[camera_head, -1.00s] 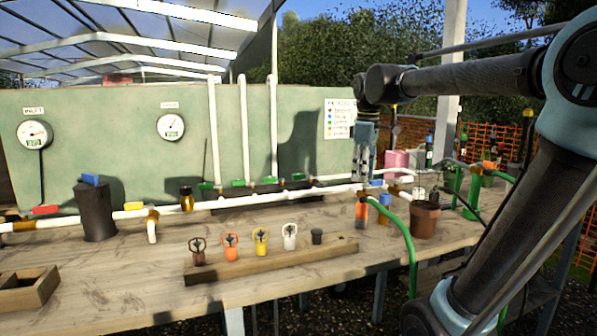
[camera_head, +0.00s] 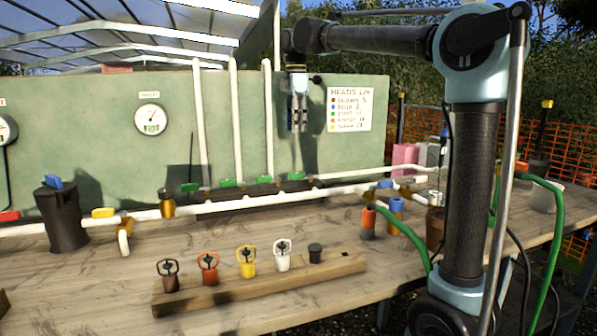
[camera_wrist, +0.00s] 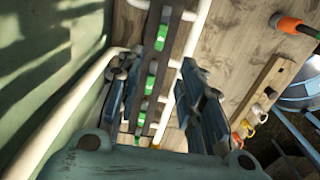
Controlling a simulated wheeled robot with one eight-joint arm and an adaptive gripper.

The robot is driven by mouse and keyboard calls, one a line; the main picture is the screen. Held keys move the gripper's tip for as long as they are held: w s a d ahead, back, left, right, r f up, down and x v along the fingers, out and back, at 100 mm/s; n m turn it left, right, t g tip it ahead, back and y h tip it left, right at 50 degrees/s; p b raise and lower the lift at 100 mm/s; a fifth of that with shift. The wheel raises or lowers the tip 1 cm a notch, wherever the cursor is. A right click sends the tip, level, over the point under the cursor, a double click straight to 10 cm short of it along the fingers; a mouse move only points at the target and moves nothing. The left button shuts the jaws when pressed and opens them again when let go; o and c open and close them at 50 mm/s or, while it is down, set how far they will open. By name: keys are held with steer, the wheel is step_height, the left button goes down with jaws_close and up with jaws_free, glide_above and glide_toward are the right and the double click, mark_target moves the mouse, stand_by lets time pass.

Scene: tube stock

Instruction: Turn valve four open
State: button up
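Several green valve handles (camera_head: 264,180) sit in a row on a dark manifold behind the long white pipe. The rightmost green handle (camera_head: 295,176) is nearly below my gripper (camera_head: 298,130), which hangs fingers-down in the air in front of the green panel. No number on any valve is readable, so I cannot tell which is valve four. In the wrist view, my gripper (camera_wrist: 160,62) has its two fingers apart with nothing between them. Green handles (camera_wrist: 151,78) show below, in the gap between the fingers, apart from them.
White riser pipes (camera_head: 236,125) stand left of my gripper. A wooden rack (camera_head: 320,277) with several small valve heads lies at the front of the bench. An orange-topped fitting (camera_head: 367,222) and a green hose (camera_head: 405,232) are to the right. A heads list sign (camera_head: 350,109) hangs behind.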

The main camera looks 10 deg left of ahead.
mark_target(296, 173)
step_height(296, 173, down, 16)
steer(key=shift+r, duration=0.1)
stand_by(0.5)
jaws_close()
steer(key=shift+s, duration=0.1)
